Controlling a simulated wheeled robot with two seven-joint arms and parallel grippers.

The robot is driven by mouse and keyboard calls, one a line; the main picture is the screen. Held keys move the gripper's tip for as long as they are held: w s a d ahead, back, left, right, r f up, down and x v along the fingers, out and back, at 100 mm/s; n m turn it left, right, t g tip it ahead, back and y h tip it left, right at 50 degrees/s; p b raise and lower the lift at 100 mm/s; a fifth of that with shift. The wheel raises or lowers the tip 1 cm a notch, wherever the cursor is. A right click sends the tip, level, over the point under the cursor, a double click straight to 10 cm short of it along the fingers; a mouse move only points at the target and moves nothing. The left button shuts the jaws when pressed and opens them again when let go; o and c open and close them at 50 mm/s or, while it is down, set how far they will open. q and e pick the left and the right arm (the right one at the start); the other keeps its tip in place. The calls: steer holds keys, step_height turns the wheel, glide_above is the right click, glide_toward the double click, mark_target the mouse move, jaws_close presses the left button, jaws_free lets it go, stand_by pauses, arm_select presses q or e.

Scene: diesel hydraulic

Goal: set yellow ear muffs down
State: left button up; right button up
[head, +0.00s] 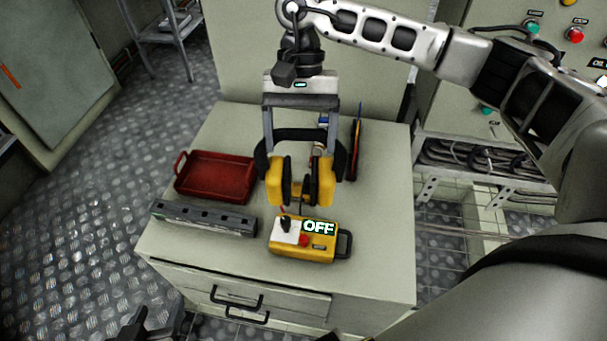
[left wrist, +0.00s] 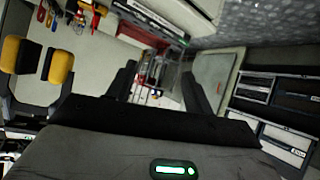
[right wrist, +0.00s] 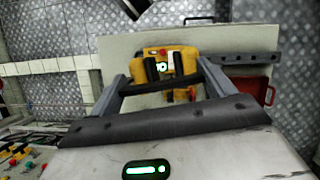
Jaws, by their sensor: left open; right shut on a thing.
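The yellow ear muffs (head: 275,188), with yellow cups and a black headband, hang upright with cups down in my right gripper (head: 300,148). In the head view they appear over the middle of the cabinet top (head: 385,240), just behind the yellow switch box; whether they touch the surface I cannot tell. The right wrist view shows the headband (right wrist: 160,88) across the fingers, with the cups overlapping the switch box. My left gripper (left wrist: 160,92) is open and empty. Two yellow cups (left wrist: 60,67) show at the left of the left wrist view.
A yellow switch box marked OFF (head: 318,250) sits near the front of the cabinet top. A red tray (head: 215,178) and a grey bar (head: 205,217) lie to the left. The front right of the top is clear.

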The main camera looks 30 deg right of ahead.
steer(key=w+d+f+m+t+y+b, duration=0.2)
steer(key=w+d+f+m+t+b, duration=0.65)
steer(key=m, duration=1.05)
arm_select(q)
steer(key=shift+h, duration=0.3)
steer(key=f, duration=0.2)
steer(key=d+f, duration=0.1)
steer(key=f, duration=0.2)
steer(key=shift+w+d+f, duration=0.15)
steer(key=shift+w+f, duration=0.1)
steer(key=shift+f, duration=0.05)
arm_select(e)
step_height(320, 180, down, 11)
steer(key=d+g, duration=0.1)
steer(key=shift+w+m+g+h, duration=0.15)
steer(key=shift+m+g+h, duration=0.15)
steer(key=shift+m+g, duration=0.1)
arm_select(q)
steer(key=shift+f, duration=0.15)
arm_select(e)
steer(key=shift+f, duration=0.3)
steer(key=o, duration=1.4)
steer(key=shift+c, duration=0.2)
arm_select(q)
steer(key=shift+d, duration=0.1)
